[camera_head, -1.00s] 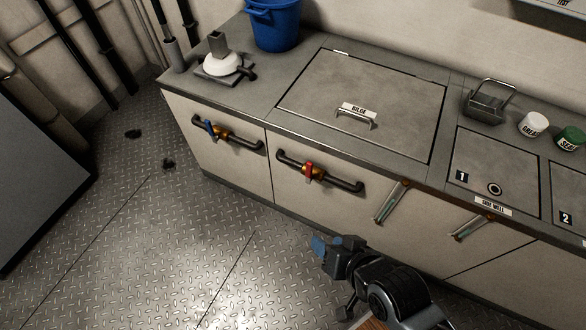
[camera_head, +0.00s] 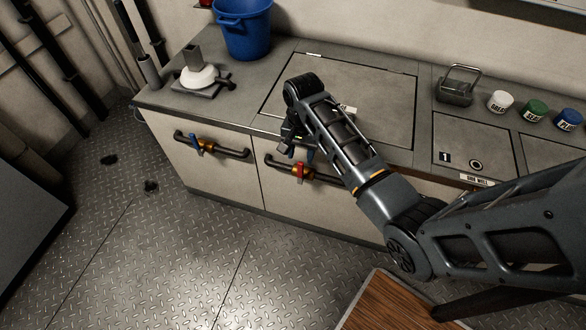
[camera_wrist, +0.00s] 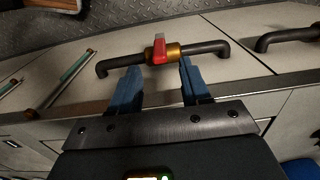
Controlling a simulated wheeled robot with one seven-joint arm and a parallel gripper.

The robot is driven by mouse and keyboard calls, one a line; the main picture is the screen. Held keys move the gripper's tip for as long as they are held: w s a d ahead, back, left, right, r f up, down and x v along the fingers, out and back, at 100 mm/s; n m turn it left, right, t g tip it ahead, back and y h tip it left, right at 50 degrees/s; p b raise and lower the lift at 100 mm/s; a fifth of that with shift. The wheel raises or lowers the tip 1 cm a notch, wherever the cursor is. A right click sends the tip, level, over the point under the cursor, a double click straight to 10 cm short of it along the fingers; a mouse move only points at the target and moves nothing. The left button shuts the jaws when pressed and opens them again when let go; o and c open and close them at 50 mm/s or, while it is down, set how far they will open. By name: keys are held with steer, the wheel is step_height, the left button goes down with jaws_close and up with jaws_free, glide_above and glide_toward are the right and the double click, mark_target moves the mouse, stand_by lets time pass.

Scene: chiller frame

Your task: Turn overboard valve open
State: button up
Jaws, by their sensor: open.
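Two pipe valves with brass bodies sit on the cabinet front. The left one has a blue handle (camera_head: 197,144). The right one has a red handle (camera_head: 299,170), which also shows in the wrist view (camera_wrist: 159,50). No overboard label is readable. My gripper (camera_head: 297,153) is open and empty, close to the red-handled valve. In the wrist view, the blue fingertips of my gripper (camera_wrist: 158,73) point at this valve, one on each side of the red handle. I cannot tell whether they touch it. My arm hides part of the cabinet front.
The countertop above the valves holds a hatch (camera_head: 385,98), partly behind my arm. A blue bucket (camera_head: 243,30), a white domed device (camera_head: 197,77) and several small jars stand on the counter.

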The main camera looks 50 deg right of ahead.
mark_target(301, 163)
steer(key=shift+f+b, duration=0.45)
steer(key=shift+f, duration=3.45)
steer(key=shift+c, duration=0.4)
jaws_close()
